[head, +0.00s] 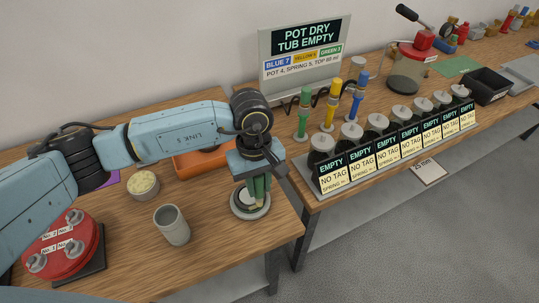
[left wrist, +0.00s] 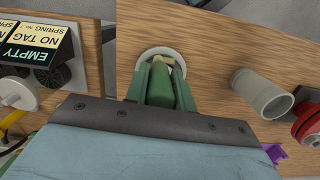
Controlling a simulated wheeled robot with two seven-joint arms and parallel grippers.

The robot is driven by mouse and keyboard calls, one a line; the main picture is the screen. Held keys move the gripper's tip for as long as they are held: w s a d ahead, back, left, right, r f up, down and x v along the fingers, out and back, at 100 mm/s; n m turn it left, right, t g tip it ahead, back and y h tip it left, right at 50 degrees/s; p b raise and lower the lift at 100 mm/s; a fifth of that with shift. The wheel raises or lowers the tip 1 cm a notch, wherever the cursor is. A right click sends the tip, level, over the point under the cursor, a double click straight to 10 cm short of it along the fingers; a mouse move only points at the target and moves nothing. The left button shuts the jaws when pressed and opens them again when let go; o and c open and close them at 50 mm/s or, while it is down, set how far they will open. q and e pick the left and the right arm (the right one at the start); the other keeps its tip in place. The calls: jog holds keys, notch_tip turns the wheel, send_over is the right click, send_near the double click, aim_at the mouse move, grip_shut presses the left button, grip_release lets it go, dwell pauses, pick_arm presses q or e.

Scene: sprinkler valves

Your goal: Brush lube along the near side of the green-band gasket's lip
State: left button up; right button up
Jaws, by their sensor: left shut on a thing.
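My left gripper (head: 258,190) points down over a round grey gasket piece (head: 238,211) near the table's right end. It is shut on a green-handled brush, which also shows in the left wrist view (left wrist: 162,92). The brush's pale tip (left wrist: 168,60) is over the round piece (left wrist: 150,53), within its outline. Whether the tip touches the lip I cannot tell. The fingers and brush hide much of the round piece, and no green band can be made out on it. My right gripper is not in view.
A grey cup (head: 172,226) and a small tub of pale yellow stuff (head: 143,184) stand to the left. A red round stack (head: 62,250) is at far left. An orange object (head: 198,158) lies behind the arm. Several jars tagged empty (head: 352,172) line the other table.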

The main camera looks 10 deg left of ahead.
pick_arm(q)
jog(key=shift+w+d, duration=0.25)
jog(key=shift+d, duration=0.15)
notch_tip(320, 180, up, 8)
jog(key=p, duration=0.2)
jog(key=shift+w+d+p, duration=0.25)
jog(key=shift+d+p, duration=0.05)
dwell(0.6)
